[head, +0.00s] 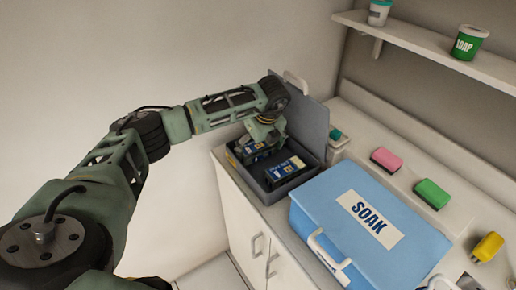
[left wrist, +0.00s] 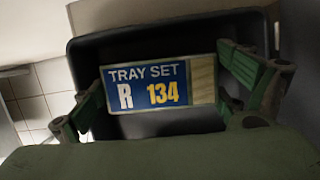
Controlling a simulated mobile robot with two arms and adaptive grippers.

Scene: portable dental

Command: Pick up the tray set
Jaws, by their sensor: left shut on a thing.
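A tray set (left wrist: 147,87) with a blue and yellow label reading "TRAY SET R 134" fills the middle of the left wrist view. In the head view it is the left one of two dark packs (head: 250,151) in an open grey box (head: 268,198). My left gripper (head: 262,143) reaches down into the box and is shut on this tray set, with a finger on each side. The gripper hides part of the pack. A second dark pack (head: 287,168) with a blue and white label lies to its right in the box. My right gripper is not in view.
The box's raised grey lid (head: 309,124) stands behind the gripper. A blue SOAK case (head: 400,262) sits close by on the counter. Pink (head: 386,159), green (head: 431,194) and yellow (head: 488,247) items lie along the back. A shelf (head: 435,50) holds cups above.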

